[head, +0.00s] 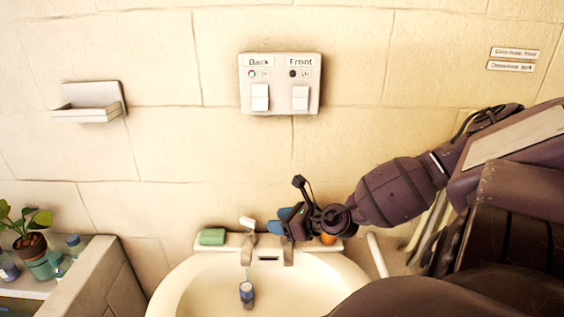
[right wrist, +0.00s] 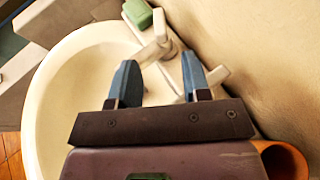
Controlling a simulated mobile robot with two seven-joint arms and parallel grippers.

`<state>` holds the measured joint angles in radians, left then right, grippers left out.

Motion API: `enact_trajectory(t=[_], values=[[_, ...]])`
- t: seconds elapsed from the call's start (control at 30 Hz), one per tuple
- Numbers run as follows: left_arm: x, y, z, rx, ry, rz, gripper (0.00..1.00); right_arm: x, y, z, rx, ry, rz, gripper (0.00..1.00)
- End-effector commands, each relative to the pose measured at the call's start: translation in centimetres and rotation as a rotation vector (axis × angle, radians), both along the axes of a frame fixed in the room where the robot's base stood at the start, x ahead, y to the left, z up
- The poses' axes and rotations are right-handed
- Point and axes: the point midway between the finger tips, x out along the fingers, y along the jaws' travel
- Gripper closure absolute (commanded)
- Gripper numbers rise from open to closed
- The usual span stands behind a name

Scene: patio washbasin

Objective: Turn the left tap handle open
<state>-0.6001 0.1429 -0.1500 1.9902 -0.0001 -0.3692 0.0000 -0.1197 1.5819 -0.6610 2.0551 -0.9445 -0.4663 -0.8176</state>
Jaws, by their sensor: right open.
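The left tap (head: 247,243) stands on the back rim of the washbasin (head: 180,283), its pale handle (head: 248,222) on top. It also shows in the right wrist view (right wrist: 160,28), just beyond the fingertips. My right gripper (head: 279,220) reaches in from the right, close to the right of that handle. In the right wrist view, its blue fingers (right wrist: 158,60) are apart with nothing between them. The right tap (head: 289,254) is partly hidden by the gripper; its pale handle (right wrist: 214,77) is beside the right finger. My left gripper is not in view.
Green soap (head: 212,236) lies left of the left tap. An orange item (right wrist: 282,160) is near my wrist. A switch panel (head: 281,84) and an empty shelf (head: 92,103) are on the wall. A plant (head: 28,235) stands at left.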

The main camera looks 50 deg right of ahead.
Motion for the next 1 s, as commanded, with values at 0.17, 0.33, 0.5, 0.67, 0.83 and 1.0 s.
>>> enact_trajectory(t=[0.17, 0.33, 0.5, 0.67, 0.83, 1.0], values=[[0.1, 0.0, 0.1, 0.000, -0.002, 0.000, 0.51, -0.5, 0.0, 0.2, 0.001, 0.001, 0.001, 0.56], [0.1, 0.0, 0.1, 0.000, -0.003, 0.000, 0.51, -0.5, 0.0, 0.2, 0.001, 0.000, 0.001, 0.56], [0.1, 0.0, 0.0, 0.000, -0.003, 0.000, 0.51, -0.4, 0.0, 0.2, 0.001, -0.003, 0.001, 0.44], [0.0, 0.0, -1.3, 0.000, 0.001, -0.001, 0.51, 1.8, 0.7, 1.1, 0.001, -0.056, 0.020, 0.21], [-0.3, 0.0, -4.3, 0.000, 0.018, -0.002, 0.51, 6.9, 2.5, 4.2, -0.002, -0.186, 0.064, 0.21], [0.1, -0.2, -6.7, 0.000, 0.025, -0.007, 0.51, 11.1, 4.9, 8.1, -0.014, -0.320, 0.124, 0.21]])
